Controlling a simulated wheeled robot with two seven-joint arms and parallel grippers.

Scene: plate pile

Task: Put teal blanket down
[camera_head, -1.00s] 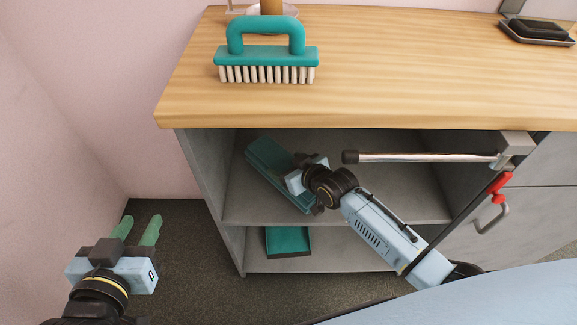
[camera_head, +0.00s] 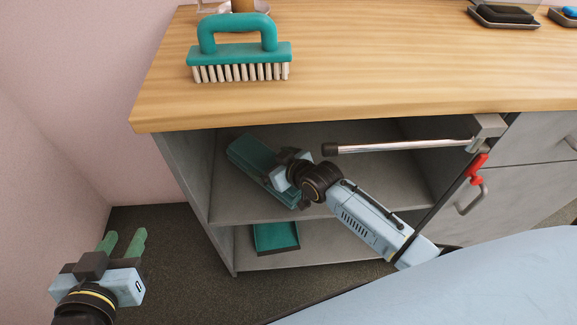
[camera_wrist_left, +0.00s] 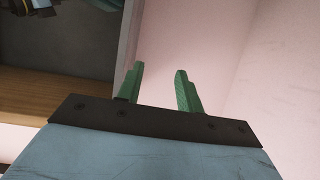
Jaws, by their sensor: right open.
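A teal folded item (camera_head: 245,155), which looks like the blanket, lies slanted on the upper shelf of the open grey cabinet. My right gripper (camera_head: 282,182) reaches into the cabinet at the item's near right end. Its fingers are mostly hidden by the wrist; the jaws are open, and I cannot tell whether they touch the item. My left gripper (camera_head: 122,243) is open and empty, low over the dark floor left of the cabinet. Its two green fingers (camera_wrist_left: 158,88) stand apart with nothing between them in the left wrist view.
A teal tray-like item (camera_head: 275,237) lies on the lower shelf. A teal brush (camera_head: 240,50) and a black soap-like block on a dish (camera_head: 503,15) are on the wooden top. A metal bar (camera_head: 400,147) crosses before the upper shelf. Pink walls close the left.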

